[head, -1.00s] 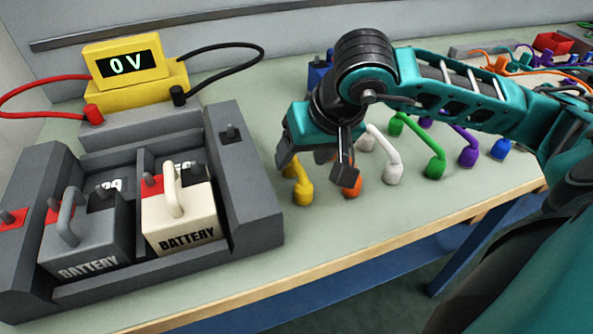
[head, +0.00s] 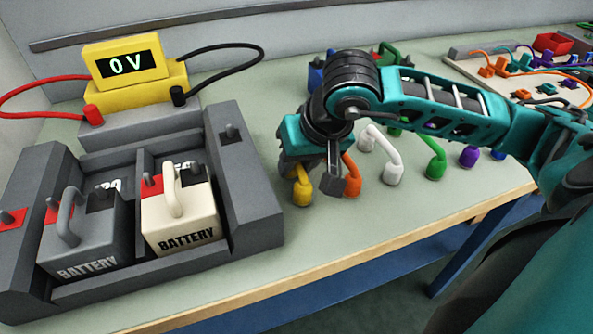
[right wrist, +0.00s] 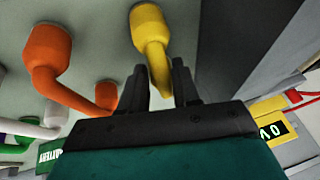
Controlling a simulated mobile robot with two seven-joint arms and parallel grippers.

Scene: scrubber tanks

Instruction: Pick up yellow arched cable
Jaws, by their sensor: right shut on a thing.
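The yellow arched cable (head: 302,191) stands on the table just right of the battery dock, its upper part hidden by my right gripper. My right gripper (head: 312,178) comes down over it from above and is shut on it. In the right wrist view the cable's yellow arch (right wrist: 151,38) runs down between the two dark fingers of the gripper (right wrist: 160,82). Its far end is hidden behind the gripper body. My left gripper is not in view.
An orange cable (head: 351,178) stands close beside the right finger, then white (head: 392,170), green (head: 436,165) and purple (head: 469,156) ones. The grey dock (head: 250,190) with two batteries is at left. A yellow meter (head: 125,62) reads 0 V. The table front is clear.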

